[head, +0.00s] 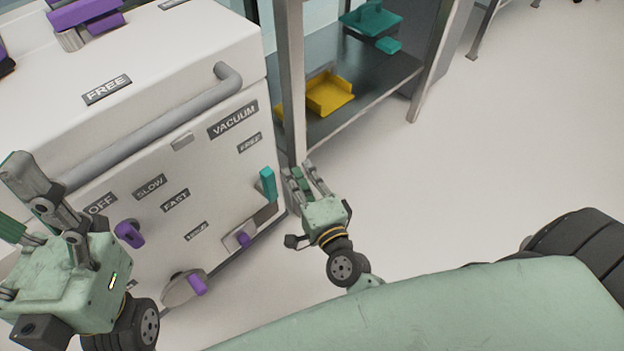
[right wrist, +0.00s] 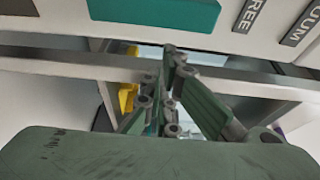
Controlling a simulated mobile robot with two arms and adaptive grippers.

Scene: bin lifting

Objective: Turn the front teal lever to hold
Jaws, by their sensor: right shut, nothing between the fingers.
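The front teal lever (head: 268,185) sticks up near the right edge of the white machine's front panel, below a small FREE label (head: 250,143). A HOLD label (head: 197,231), small and hard to read, is lower left of it. My right gripper (head: 305,178) is shut and empty, just right of the lever and apart from it in the head view. In the right wrist view a teal block, apparently the lever (right wrist: 155,12), is at the top, above the closed fingertips (right wrist: 170,55). My left gripper (head: 25,195) is at the left edge; its finger opening is unclear.

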